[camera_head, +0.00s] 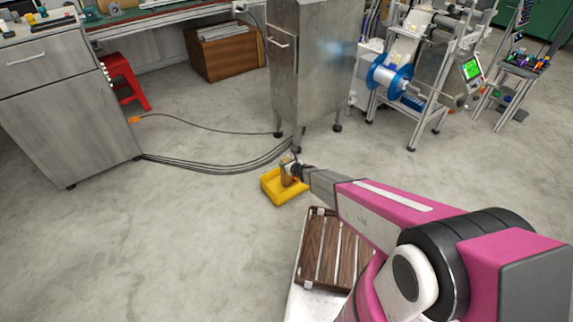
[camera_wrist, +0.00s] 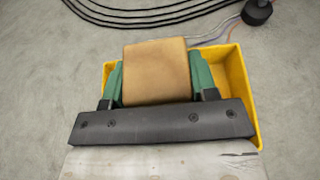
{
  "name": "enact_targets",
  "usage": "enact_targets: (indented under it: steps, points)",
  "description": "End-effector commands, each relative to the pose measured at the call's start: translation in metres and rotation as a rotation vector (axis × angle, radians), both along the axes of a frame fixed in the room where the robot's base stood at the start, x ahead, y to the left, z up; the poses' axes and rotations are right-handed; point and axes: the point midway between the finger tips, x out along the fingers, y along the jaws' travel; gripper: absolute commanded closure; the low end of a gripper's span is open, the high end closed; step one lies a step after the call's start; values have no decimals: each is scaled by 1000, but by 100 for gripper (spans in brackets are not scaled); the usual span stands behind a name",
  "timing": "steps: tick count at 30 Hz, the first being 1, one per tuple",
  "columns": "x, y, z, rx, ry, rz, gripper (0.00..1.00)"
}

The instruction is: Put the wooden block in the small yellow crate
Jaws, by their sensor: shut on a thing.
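The wooden block (camera_wrist: 156,72) is a light brown box between the two green fingers of my gripper (camera_wrist: 158,82) in the wrist view. My gripper is shut on it. The small yellow crate (camera_wrist: 238,80) stands on the floor below and around the block in that view. The gripper body hides the crate's near part, and I cannot tell whether the block touches the crate's bottom. In the head view the yellow crate (camera_head: 284,194) is near the middle, with the block (camera_head: 287,175) and my gripper (camera_head: 291,171) over it.
A metal cabinet (camera_head: 310,65) on dark feet stands just behind the crate. Black cables (camera_head: 215,168) run along the floor behind it. A slatted brown wooden piece (camera_head: 330,250) lies nearer, under my arm. The concrete floor to the left (camera_head: 140,240) is clear.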

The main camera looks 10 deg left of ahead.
Motion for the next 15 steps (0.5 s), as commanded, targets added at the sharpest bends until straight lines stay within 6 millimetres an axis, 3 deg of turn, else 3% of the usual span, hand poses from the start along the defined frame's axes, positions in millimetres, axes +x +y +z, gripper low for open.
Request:
enact_targets:
  steps: [1, 3, 15]
  points:
    - [0, 0, -1, 0, 0, 0, 44]
    - [0, 0, -1, 0, 0, 0, 22]
    - [0, 0, 3, 0, 0, 0, 22]
